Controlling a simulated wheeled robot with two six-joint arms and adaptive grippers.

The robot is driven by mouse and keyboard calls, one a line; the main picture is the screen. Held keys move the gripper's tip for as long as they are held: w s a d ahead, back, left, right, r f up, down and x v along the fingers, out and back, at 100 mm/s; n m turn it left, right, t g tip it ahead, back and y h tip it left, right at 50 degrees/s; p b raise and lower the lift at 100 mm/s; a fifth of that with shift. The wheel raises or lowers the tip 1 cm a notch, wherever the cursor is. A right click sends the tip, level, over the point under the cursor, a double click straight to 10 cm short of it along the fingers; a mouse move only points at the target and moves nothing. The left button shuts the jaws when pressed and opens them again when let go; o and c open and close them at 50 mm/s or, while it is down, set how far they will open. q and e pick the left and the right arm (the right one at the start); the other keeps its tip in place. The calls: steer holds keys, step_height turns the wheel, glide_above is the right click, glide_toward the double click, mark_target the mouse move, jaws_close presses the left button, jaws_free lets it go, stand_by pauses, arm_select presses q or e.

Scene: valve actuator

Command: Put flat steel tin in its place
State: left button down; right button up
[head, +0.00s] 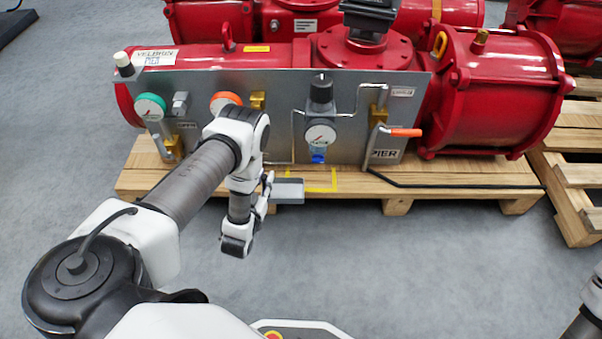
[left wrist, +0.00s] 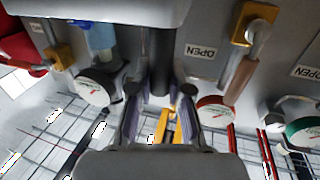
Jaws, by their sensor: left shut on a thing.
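The flat steel tin (head: 289,191) is a small, flat grey box in the head view. My left gripper (head: 268,193) is shut on its left end. The tin shows at the front edge of the pallet and overlaps the lower left of a yellow outlined square (head: 331,189) on the wood. I cannot tell its exact height above the pallet. In the left wrist view my left gripper's fingers (left wrist: 160,108) point at the instrument panel; the tin is hard to make out there. My right gripper is out of view.
A grey panel (head: 269,90) with gauges, brass fittings and an orange-handled lever (head: 405,132) stands just behind the tin. The red actuator (head: 497,90) lies behind it on the wooden pallet (head: 450,175). A dark cable runs along the pallet's right. The floor in front is clear.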

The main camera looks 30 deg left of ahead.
arm_select(q)
steer(key=w+f+b, duration=0.1)
steer(key=w+b, duration=0.1)
steer(key=w, duration=0.2)
steer(key=w+d+f+b, duration=0.1)
steer(key=w+f+b, duration=0.1)
steer(key=w, duration=0.3)
steer(key=w+d+f+b, duration=0.1)
steer(key=w+f+b, duration=0.1)
steer(key=w+b, duration=0.2)
steer(key=shift+w+f, duration=0.15)
steer(key=shift+w, duration=0.15)
steer(key=shift+r, duration=0.2)
steer(key=shift+f, duration=0.2)
steer(key=c, duration=1.1)
jaws_free()
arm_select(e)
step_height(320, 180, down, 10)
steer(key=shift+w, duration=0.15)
